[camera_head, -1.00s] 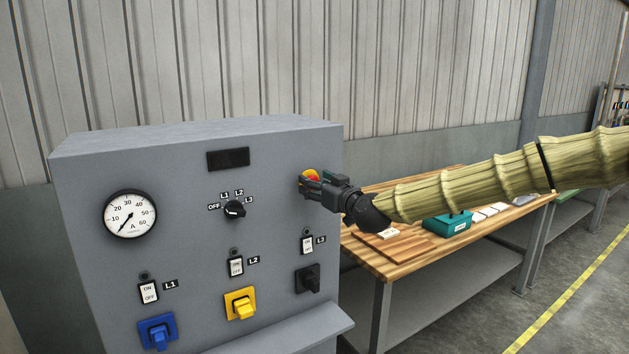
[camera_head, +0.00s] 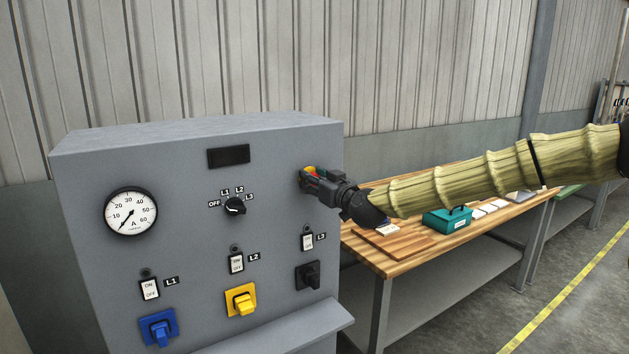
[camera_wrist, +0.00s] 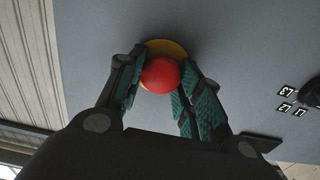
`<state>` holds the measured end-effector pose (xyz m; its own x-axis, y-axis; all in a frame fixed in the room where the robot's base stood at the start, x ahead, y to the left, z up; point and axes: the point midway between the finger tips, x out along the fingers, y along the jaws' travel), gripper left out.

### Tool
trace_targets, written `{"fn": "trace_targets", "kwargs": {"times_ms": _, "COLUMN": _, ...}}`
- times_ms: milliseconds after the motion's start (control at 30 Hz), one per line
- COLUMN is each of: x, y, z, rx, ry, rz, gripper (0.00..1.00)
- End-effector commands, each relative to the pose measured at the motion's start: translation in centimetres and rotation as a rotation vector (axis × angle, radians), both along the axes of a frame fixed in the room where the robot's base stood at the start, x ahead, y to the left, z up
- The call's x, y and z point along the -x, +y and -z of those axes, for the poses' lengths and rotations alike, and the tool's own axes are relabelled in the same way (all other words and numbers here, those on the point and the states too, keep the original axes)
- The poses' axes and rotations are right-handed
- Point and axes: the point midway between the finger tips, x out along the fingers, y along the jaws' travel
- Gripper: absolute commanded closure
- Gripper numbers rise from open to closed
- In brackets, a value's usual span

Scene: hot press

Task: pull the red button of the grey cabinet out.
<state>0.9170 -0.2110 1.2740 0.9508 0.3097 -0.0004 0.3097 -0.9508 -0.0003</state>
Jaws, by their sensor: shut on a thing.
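The grey cabinet (camera_head: 190,180) stands at the left in the head view. The red button (camera_wrist: 161,75) sits on a yellow round base (camera_wrist: 166,48) on the cabinet's front, at the upper right. In the head view the red button (camera_head: 313,171) is mostly hidden by my gripper (camera_head: 305,182). In the wrist view my gripper (camera_wrist: 160,84) has its green-padded fingers on both sides of the button, shut on it.
A wooden workbench (camera_head: 400,262) with a teal box (camera_head: 447,217) stands to the right.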

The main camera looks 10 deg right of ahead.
Motion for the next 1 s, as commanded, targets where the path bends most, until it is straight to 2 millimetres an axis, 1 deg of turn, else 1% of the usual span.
{"fn": "trace_targets", "kwargs": {"times_ms": 300, "x": 0.81, "y": -0.36, "z": 0.07, "rx": 0.000, "ry": -0.002, "rz": 0.002, "gripper": 1.00}}
{"fn": "trace_targets", "kwargs": {"times_ms": 600, "x": 0.92, "y": -0.45, "z": 0.04, "rx": -0.001, "ry": 0.000, "rz": 0.002, "gripper": 1.00}}
{"fn": "trace_targets", "kwargs": {"times_ms": 633, "x": 0.92, "y": -0.45, "z": 0.04, "rx": -0.001, "ry": 0.000, "rz": 0.002, "gripper": 0.63}}
{"fn": "trace_targets", "kwargs": {"times_ms": 733, "x": 0.92, "y": -0.44, "z": 0.04, "rx": -0.001, "ry": 0.000, "rz": 0.002, "gripper": 0.45}}
{"fn": "trace_targets", "kwargs": {"times_ms": 767, "x": 0.92, "y": -0.43, "z": 0.03, "rx": -0.001, "ry": 0.000, "rz": 0.002, "gripper": 0.42}}
{"fn": "trace_targets", "kwargs": {"times_ms": 1000, "x": 0.92, "y": -0.37, "z": 0.00, "rx": 0.000, "ry": 0.000, "rz": 0.001, "gripper": 0.42}}
